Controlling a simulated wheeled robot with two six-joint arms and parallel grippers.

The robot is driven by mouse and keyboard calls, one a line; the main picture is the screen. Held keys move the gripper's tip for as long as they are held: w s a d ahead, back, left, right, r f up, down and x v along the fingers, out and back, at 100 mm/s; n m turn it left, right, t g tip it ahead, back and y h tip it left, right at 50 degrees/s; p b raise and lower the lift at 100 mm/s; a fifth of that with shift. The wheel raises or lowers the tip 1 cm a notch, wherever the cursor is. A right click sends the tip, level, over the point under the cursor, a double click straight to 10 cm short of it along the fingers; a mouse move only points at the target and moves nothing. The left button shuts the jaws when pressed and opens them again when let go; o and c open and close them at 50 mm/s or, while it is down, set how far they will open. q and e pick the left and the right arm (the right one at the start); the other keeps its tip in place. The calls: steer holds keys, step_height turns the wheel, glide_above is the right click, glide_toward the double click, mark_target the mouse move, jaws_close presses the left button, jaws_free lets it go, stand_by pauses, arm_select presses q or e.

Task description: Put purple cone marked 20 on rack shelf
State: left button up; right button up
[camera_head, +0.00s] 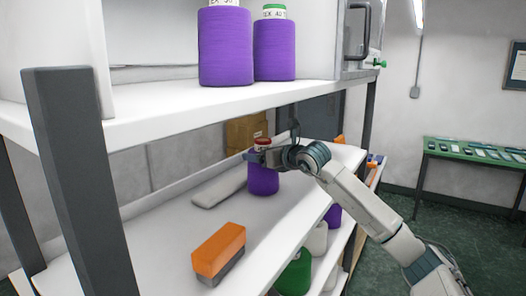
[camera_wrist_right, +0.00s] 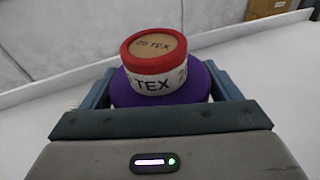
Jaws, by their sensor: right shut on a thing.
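The purple cone marked 20 TEX (camera_head: 263,181) has a red rim and a white label band, and stands upright at the middle shelf (camera_head: 180,240) of the rack. My right gripper (camera_head: 261,157) reaches in from the right and is shut around the cone's upper part. In the right wrist view the cone (camera_wrist_right: 160,88) sits between the two fingers of the gripper (camera_wrist_right: 165,100), its 20 TEX top facing the camera. I cannot tell whether its base touches the shelf. My left gripper is not in view.
Two other purple cones (camera_head: 225,48) (camera_head: 274,50) stand on the upper shelf. An orange and grey block (camera_head: 218,252) and a flat grey piece (camera_head: 220,186) lie on the middle shelf. A dark post (camera_head: 75,160) stands front left. Green and white cones (camera_head: 294,274) sit below.

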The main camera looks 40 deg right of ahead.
steer(key=shift+w, duration=0.1)
steer(key=shift+f+b, duration=0.25)
steer(key=shift+b, duration=0.05)
steer(key=o, duration=1.9)
steer(key=shift+r, duration=0.1)
